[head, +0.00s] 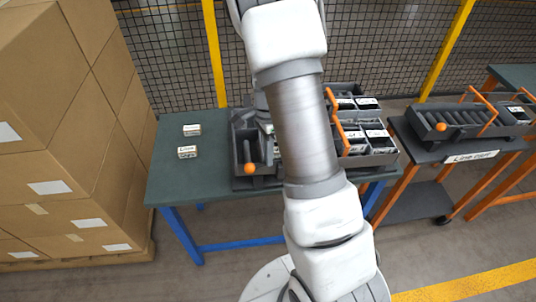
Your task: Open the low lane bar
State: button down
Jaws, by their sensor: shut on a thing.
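A dark grey lane rack (242,182) stands on the green-topped table, with several lanes of small labelled boxes at its right. An orange bar (339,124) runs along the rack just right of my arm. I cannot tell whether it is the low lane bar, or whether it is open or shut. An orange ball knob (249,168) sits at the rack's front left. My gripper (263,124) is over the rack's left part, behind the knob and mostly hidden by my arm. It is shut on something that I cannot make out.
Two small labelled boxes, one (192,130) behind the other (187,152), lie on the table (170,184) left of the rack. Stacked cartons (75,105) stand at the left. A second rack (462,118) with an orange bar stands on a cart at the right. Mesh fencing is behind.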

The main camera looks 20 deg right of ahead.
jog(key=c, duration=0.9)
grip_release()
